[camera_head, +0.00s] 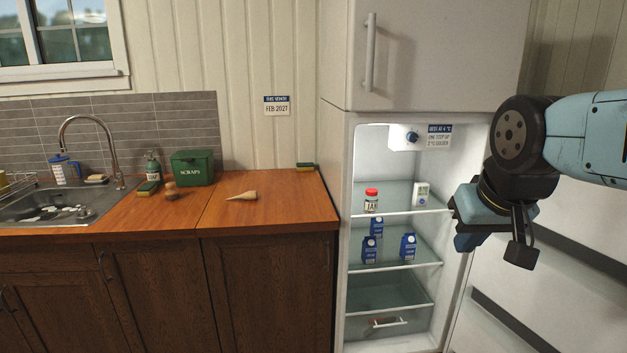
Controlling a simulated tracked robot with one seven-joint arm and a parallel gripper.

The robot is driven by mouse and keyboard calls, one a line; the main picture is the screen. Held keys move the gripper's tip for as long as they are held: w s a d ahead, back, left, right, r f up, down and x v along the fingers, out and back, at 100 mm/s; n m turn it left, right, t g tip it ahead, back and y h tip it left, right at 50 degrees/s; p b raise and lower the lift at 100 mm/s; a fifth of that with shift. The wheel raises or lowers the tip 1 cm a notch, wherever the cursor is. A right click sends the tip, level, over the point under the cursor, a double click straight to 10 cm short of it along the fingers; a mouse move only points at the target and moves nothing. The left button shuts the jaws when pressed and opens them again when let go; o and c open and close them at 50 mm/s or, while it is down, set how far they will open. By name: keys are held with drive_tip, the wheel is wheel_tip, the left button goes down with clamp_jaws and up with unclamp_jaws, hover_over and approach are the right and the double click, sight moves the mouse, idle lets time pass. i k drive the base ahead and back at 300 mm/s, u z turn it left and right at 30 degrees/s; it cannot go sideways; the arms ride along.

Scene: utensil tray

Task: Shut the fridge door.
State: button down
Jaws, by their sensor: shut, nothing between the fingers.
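The fridge (338,230) stands right of the counter, its lit lower compartment open to view. Its lower door (560,290) stands swung wide open to the right, with its pale inner face and dark racks showing. My gripper (468,242) is in front of the door's inner face, at the right side of the opening. It is shut and holds nothing. My arm hides part of the door, and I cannot tell whether the gripper touches it. The door's outer side and handle are not in view.
A jam jar (371,200), a white thermometer (421,194) and several blue cartons (408,247) stand on the fridge shelves. The closed upper door (430,50) has a vertical handle. The wooden counter (270,210) at left holds a green scraps box (192,167) and small items.

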sight(573, 299)
drive_tip(key=u, duration=1.6)
drive_tip(key=k, duration=1.2)
drive_tip(key=u, duration=0.5)
drive_tip(key=i, duration=0.1)
drive_tip(key=z, duration=2.6)
